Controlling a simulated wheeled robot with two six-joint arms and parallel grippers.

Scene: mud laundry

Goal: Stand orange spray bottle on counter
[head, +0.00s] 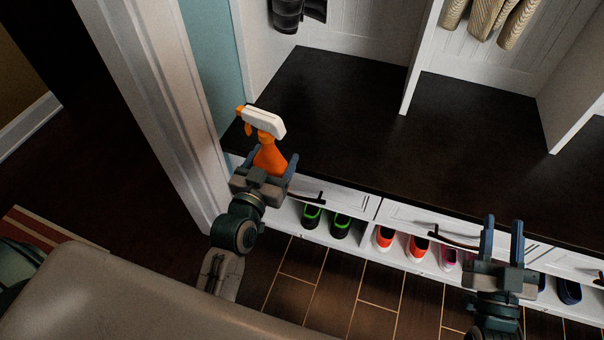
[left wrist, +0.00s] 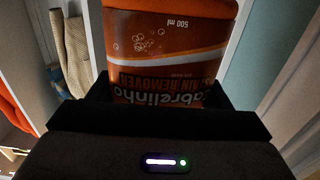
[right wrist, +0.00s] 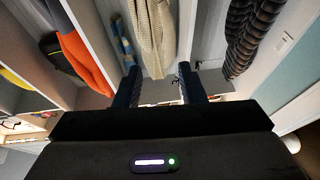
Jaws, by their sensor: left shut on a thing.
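The orange spray bottle (head: 270,157) has a white and orange spray head and is held roughly upright at the left end of the dark counter (head: 330,110). My left gripper (head: 264,176) is shut on its lower body. In the left wrist view the bottle's labelled body (left wrist: 165,55) fills the space between the fingers. The bottle's base is hidden by the gripper, so I cannot tell whether it touches the counter. My right gripper (head: 502,245) is open and empty, in front of the counter's front edge at the right.
White dividers (head: 418,60) rise from the counter. A white post (head: 150,90) stands left of the bottle. Drawers with dark handles (head: 455,238) and a shelf of shoes (head: 340,225) lie below the counter. Clothes (head: 490,18) hang above. The counter top is clear.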

